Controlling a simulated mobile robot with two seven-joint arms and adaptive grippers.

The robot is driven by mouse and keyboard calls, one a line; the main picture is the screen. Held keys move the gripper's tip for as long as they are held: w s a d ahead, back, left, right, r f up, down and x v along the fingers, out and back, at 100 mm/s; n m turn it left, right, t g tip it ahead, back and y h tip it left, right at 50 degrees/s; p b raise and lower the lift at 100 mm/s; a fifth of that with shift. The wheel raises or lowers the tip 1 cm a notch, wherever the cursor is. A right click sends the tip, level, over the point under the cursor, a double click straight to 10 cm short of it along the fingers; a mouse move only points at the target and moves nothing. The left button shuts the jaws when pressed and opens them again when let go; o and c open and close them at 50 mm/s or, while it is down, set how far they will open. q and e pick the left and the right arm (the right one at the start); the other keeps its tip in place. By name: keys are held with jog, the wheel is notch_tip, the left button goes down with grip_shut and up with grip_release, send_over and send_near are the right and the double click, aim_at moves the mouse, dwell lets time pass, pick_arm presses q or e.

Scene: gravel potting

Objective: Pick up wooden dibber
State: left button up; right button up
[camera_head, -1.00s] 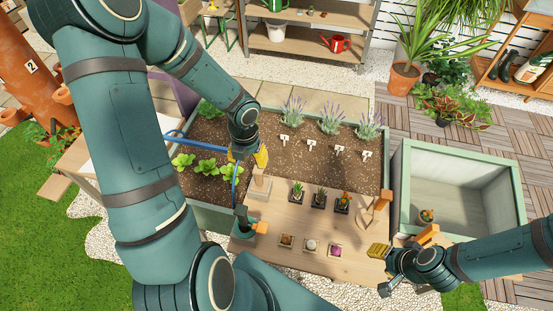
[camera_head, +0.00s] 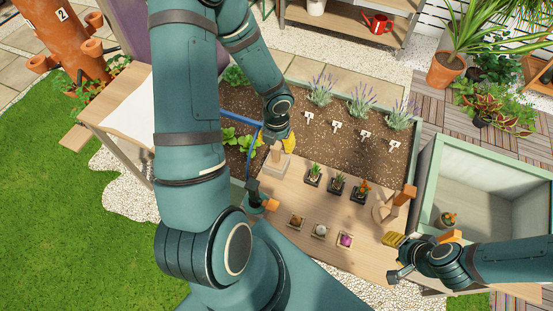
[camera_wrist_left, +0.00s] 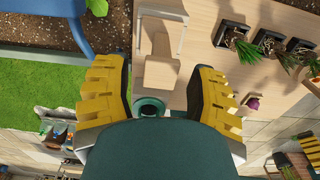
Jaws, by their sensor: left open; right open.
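No item clearly shows as the wooden dibber. A pale wooden piece with an upright (camera_head: 276,157) stands at the bench's left end; a flat wooden block (camera_wrist_left: 160,75) shows in the left wrist view. A darker wooden handle (camera_head: 404,195) stands by a round wooden piece at the bench's right end. My left gripper (camera_head: 289,142) is open and empty near the pale wooden piece; its yellow fingers spread on both sides of the left wrist view (camera_wrist_left: 158,68). My right gripper (camera_head: 393,240) is at the bench's front right corner, apart from the wooden handle.
The wooden bench (camera_head: 285,205) carries small potted cacti (camera_head: 337,184) and small square pots (camera_head: 319,231). A teal cup (camera_head: 255,203) with an orange-handled tool is at its left edge. A soil bed (camera_head: 335,145) lies behind. An open green-rimmed box (camera_head: 480,150) stands right.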

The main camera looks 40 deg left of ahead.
aim_at(277, 158)
pick_arm(q)
notch_tip(277, 158, down, 5)
jog(key=shift+r+b, duration=0.15)
jog(key=shift+b, duration=0.8)
pick_arm(e)
notch_tip(277, 158, down, 2)
jog(key=shift+a+f, duration=0.1)
jog(key=shift+f, duration=0.15)
pick_arm(q)
jog(key=shift+s, duration=0.1)
grip_shut()
